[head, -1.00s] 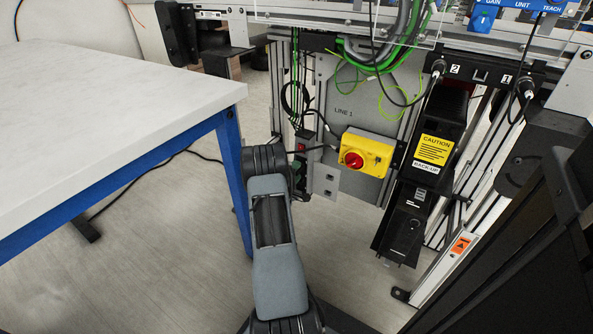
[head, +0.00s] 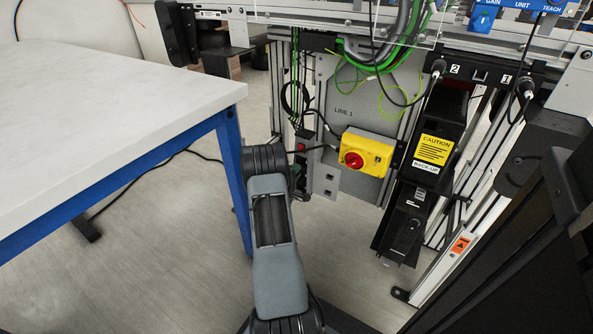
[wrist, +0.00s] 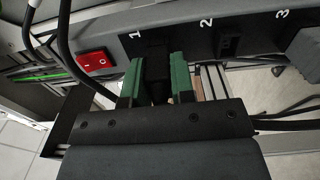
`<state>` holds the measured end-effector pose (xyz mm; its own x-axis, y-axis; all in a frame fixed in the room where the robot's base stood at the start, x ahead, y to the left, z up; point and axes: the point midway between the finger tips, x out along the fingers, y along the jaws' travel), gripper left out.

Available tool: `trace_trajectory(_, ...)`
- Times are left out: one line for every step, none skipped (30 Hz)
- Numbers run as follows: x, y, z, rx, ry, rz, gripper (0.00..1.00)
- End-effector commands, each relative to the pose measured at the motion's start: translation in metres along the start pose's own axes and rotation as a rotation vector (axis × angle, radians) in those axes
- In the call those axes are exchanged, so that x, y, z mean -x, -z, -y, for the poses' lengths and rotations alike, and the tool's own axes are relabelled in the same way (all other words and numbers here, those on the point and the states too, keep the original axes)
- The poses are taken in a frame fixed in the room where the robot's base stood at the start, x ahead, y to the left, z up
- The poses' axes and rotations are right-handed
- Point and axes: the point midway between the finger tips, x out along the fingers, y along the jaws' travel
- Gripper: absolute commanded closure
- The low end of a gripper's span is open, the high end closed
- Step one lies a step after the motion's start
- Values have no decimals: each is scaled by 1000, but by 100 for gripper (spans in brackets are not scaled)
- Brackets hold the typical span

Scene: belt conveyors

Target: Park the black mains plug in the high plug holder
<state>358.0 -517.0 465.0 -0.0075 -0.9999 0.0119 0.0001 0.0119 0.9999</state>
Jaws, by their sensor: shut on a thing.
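My gripper (wrist: 157,82) has green-padded fingers on both sides of the black mains plug (wrist: 159,88) in the wrist view and is shut on it. The plug is at the position marked 1 on the dark socket strip (wrist: 188,45). I cannot tell how deep it sits in the socket. In the head view my arm hides most of the gripper and the plug; the strip (head: 304,163) shows beside them. I cannot make out the high plug holder for certain; a grey plate with square holes (head: 327,182) is right of the strip.
A red rocker switch (wrist: 95,60) is left of the plug, with black cables farther left. A yellow box with a red knob (head: 367,155) is to the right. A white table (head: 110,100) stands left of my arm. Socket 2 (wrist: 229,44) is empty.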

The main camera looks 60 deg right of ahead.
Motion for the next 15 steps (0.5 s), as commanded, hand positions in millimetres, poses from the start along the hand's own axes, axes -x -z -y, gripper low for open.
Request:
trace_trajectory(0, 0, 0, 0, 0, 0, 93)
trace_trajectory(0, 0, 0, 0, 0, 0, 96)
trace_trajectory(0, 0, 0, 0, 0, 0, 99)
trace_trajectory(0, 0, 0, 0, 0, 0, 100)
trace_trajectory(0, 0, 0, 0, 0, 0, 100)
trace_trajectory(0, 0, 0, 0, -1, 0, 100)
trace_trajectory(0, 0, 0, 0, -1, 0, 100)
trace_trajectory(0, 0, 0, 0, -1, 0, 100)
trace_trajectory(0, 0, 0, 0, -1, 0, 100)
trace_trajectory(0, 0, 0, 0, -1, 0, 100)
trace_trajectory(0, 0, 0, 0, -1, 0, 100)
trace_trajectory(1, 0, 0, 0, -1, 0, 100)
trace_trajectory(1, 0, 0, 0, 0, 0, 100)
trace_trajectory(1, 0, 0, 0, 0, 0, 100)
trace_trajectory(2, 0, 0, 0, 0, 0, 100)
